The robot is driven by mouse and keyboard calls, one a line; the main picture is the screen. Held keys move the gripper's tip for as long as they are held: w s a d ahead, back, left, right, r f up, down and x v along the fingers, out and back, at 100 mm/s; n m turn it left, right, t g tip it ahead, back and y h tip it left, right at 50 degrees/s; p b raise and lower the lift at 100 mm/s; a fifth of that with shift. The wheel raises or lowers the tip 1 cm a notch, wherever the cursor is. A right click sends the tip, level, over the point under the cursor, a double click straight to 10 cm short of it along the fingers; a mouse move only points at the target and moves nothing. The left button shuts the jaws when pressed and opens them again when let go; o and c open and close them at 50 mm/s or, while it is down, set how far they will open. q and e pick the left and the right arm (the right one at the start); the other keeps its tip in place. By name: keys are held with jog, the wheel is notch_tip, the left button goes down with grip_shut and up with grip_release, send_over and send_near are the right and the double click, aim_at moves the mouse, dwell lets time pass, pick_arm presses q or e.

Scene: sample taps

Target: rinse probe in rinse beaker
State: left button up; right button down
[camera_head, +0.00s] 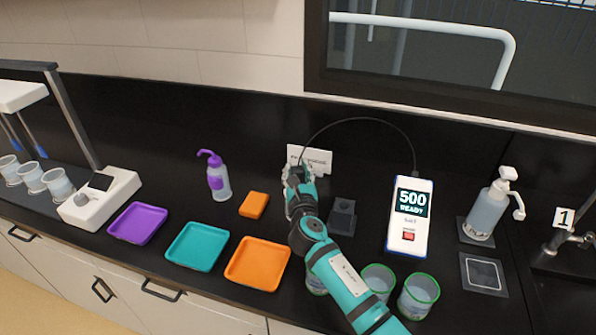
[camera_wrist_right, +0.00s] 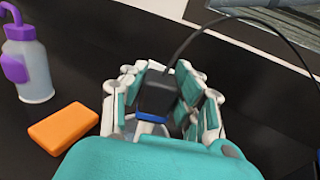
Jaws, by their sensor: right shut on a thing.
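My right gripper (camera_head: 298,180) is shut on the probe, a black body with a blue band (camera_wrist_right: 158,95) in the right wrist view. Its black cable arcs over to the white meter (camera_head: 409,215), which reads "500 READY". A pale, clear shape, possibly the rinse beaker, shows under the probe between the fingers in the right wrist view; I cannot tell whether the probe tip is inside it. A small white card (camera_head: 318,160) stands just behind the gripper. My left gripper is not in view.
Green-rimmed beakers (camera_head: 419,296) stand at the front beside my right arm. A dark holder (camera_head: 342,217) stands right of the gripper. An orange block (camera_head: 254,205), purple wash bottle (camera_head: 217,177) and purple, teal and orange trays (camera_head: 258,264) lie left. A pump bottle (camera_head: 487,212) stands right.

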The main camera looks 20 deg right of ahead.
jog(key=shift+s+a, duration=0.1)
jog(key=shift+a, duration=0.35)
jog(key=shift+s, duration=0.2)
jog(key=shift+s+d+p, duration=0.15)
jog(key=shift+s+p, duration=0.2)
jog(key=shift+p, duration=0.1)
jog(key=shift+w+d, duration=0.2)
jog(key=shift+w, duration=0.15)
jog(key=shift+r, duration=0.15)
dwell(0.3)
notch_tip(320, 180, up, 9)
jog(key=p, duration=1)
jog(key=shift+r, duration=0.1)
